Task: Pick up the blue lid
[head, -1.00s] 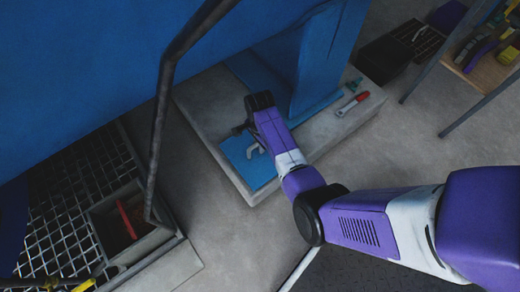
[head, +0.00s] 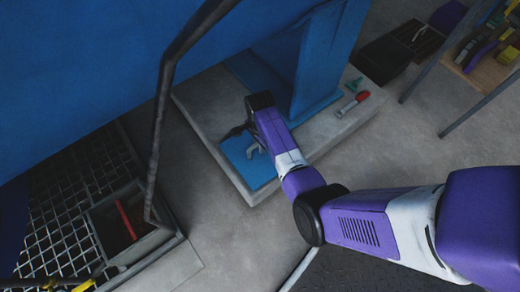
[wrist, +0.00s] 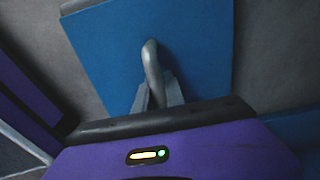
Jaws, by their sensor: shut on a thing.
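The blue lid (head: 240,165) is a flat square plate on the grey concrete plinth, just left of the blue support foot. In the wrist view the lid (wrist: 195,45) fills the upper middle, with a curved grey metal handle (wrist: 151,65) standing up from it. My gripper (wrist: 160,98) is shut on the handle near its lower end. In the head view my gripper (head: 243,140) is over the lid, and my wrist hides part of it. I cannot tell whether the lid touches the plinth or is slightly raised.
A big blue vessel (head: 90,70) and its support foot (head: 320,65) stand close behind. A red-handled tool (head: 352,103) lies on the plinth (head: 215,120). A dark railing (head: 165,100) and a floor box (head: 125,225) are at left. Shelving (head: 480,60) stands at upper right.

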